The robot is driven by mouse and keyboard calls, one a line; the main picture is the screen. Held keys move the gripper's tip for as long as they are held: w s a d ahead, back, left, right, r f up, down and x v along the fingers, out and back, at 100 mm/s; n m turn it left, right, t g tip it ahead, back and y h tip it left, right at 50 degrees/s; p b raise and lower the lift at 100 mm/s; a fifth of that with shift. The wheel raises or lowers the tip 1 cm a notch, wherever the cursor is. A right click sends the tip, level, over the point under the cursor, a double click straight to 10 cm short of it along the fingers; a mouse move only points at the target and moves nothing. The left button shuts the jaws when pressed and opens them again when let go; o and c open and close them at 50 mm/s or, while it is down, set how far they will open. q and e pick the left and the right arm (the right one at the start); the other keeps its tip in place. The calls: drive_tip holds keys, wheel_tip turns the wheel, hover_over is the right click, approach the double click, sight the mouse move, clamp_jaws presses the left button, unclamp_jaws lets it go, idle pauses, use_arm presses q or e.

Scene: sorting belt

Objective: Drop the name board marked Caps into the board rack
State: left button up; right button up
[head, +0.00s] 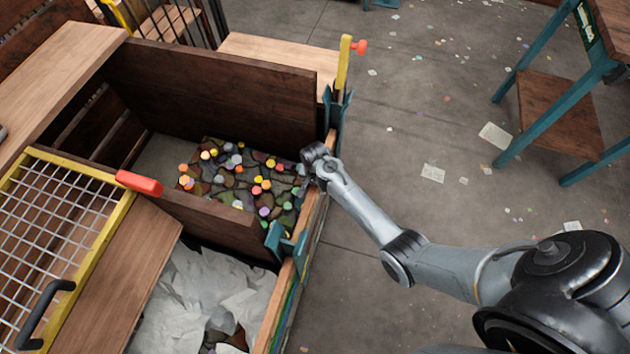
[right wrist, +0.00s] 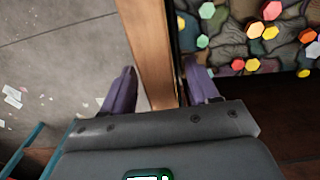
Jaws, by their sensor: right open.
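My right gripper (head: 314,163) is at the wooden side wall (head: 311,212) of the bin, beside the compartment of coloured caps. In the right wrist view its two purple fingers (right wrist: 159,72) are open, one on each side of the wall's top edge (right wrist: 148,45). I see no board between them. Two teal brackets stand on this wall, a far one (head: 335,106) and a near one (head: 285,243); I cannot tell if they form the board rack. No board with readable Caps lettering shows. My left gripper is not in view.
Many bright caps (head: 264,186) lie on a dark lumpy surface in the bin. A nearer compartment holds crumpled white sheets (head: 205,290). A yellow-framed mesh gate (head: 60,225) is at left. A teal-legged stand (head: 550,110) is at upper right. The littered floor between is open.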

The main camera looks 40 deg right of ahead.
drive_tip(key=shift+f+b, duration=0.35)
drive_tip(key=shift+f, duration=0.95)
drive_tip(key=shift+c, duration=0.4)
clamp_jaws()
drive_tip(key=c, duration=0.6)
unclamp_jaws()
clamp_jaws()
